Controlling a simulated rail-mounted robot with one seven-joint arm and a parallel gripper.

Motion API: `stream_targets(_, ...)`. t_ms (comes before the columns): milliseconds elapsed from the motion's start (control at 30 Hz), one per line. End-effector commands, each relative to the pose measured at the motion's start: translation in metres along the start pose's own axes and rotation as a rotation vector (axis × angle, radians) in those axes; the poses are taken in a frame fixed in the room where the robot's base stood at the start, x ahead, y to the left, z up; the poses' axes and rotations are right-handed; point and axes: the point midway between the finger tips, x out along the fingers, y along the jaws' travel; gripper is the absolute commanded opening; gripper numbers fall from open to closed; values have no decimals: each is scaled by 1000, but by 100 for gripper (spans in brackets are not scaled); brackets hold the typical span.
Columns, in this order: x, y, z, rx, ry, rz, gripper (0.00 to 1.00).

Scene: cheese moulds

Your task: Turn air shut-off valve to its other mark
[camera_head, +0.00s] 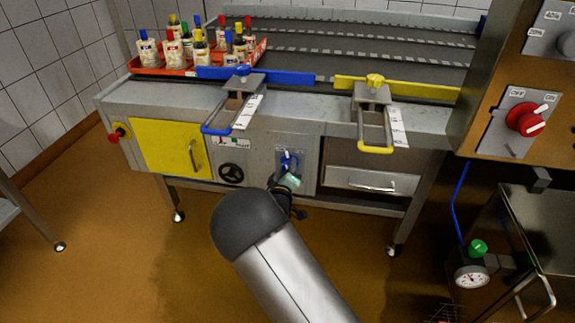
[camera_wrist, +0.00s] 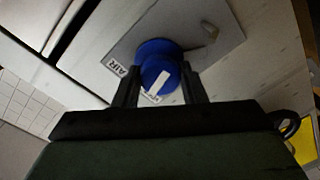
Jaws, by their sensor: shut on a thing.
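The air shut-off valve (camera_head: 288,161) is a blue knob on a grey plate on the front of the machine, low in the middle. In the wrist view the blue knob (camera_wrist: 160,70) shows a white pointer stripe and sits on a grey plate (camera_wrist: 215,30) marked "AIR". My gripper (camera_wrist: 162,85) is shut on the knob, with one dark finger on each side of it. In the head view my gripper (camera_head: 287,183) reaches the valve from below, and my arm hides part of the plate. The plate's other marks are too small or covered to read.
A black handwheel (camera_head: 232,173) and a yellow door (camera_head: 172,148) lie left of the valve. A drawer (camera_head: 372,181) with a handle lies to the right. Blue (camera_head: 216,130) and yellow (camera_head: 376,150) guide handles jut out above. Open floor lies in front.

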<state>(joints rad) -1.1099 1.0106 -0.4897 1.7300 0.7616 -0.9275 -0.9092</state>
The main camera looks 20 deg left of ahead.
Motion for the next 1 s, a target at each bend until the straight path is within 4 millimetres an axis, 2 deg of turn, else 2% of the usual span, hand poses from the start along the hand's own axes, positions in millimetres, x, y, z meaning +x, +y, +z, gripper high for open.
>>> stream_targets(200,-1,1,-2,-195,-8,0,15)
stream_targets(500,-1,-1,-1,-399,-16,1,15)
stream_targets(1000,0,-1,0,-513,-23,2,15)
